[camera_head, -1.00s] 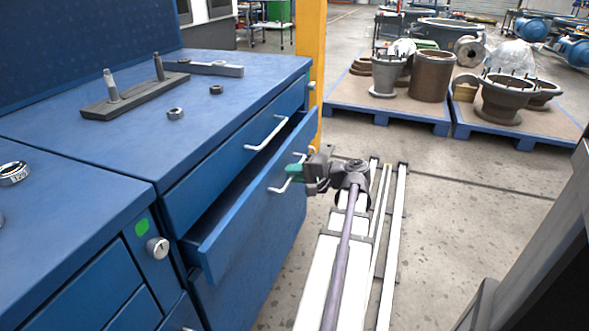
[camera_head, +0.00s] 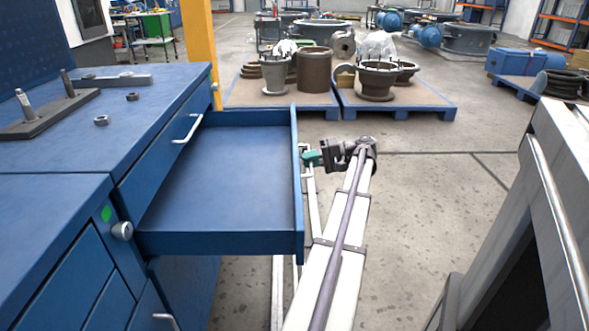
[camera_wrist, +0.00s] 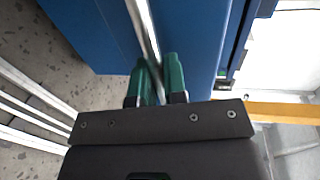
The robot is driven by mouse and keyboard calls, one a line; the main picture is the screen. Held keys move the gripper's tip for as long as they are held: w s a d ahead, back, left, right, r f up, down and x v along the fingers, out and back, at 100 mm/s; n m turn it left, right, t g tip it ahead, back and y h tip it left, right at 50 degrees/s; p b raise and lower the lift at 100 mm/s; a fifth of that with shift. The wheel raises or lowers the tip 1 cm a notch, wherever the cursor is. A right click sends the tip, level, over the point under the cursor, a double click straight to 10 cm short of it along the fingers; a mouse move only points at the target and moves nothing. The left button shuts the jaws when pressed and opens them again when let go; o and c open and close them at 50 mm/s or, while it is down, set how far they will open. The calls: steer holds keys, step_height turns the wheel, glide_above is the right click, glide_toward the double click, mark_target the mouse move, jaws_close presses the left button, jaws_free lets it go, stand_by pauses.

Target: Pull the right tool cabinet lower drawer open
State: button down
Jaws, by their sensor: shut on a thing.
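The lower drawer (camera_head: 225,180) of the right tool cabinet (camera_head: 140,130) stands far out, and its empty blue inside shows in the head view. My gripper (camera_head: 312,158) is at the outer side of the drawer front. In the wrist view its green fingertips (camera_wrist: 157,82) are shut on the drawer's metal bar handle (camera_wrist: 147,35), which passes between them.
The left cabinet (camera_head: 50,215) with a round lock knob (camera_head: 122,230) is at the near left. A metal fixture (camera_head: 50,110) and nuts lie on the cabinet top. Pallets with castings (camera_head: 285,95) stand beyond. Open floor lies right of my arm.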

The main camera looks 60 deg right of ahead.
steer(key=shift+s+d, duration=0.2)
steer(key=shift+s, duration=0.2)
steer(key=c, duration=1.2)
jaws_free()
steer(key=shift+r, duration=0.1)
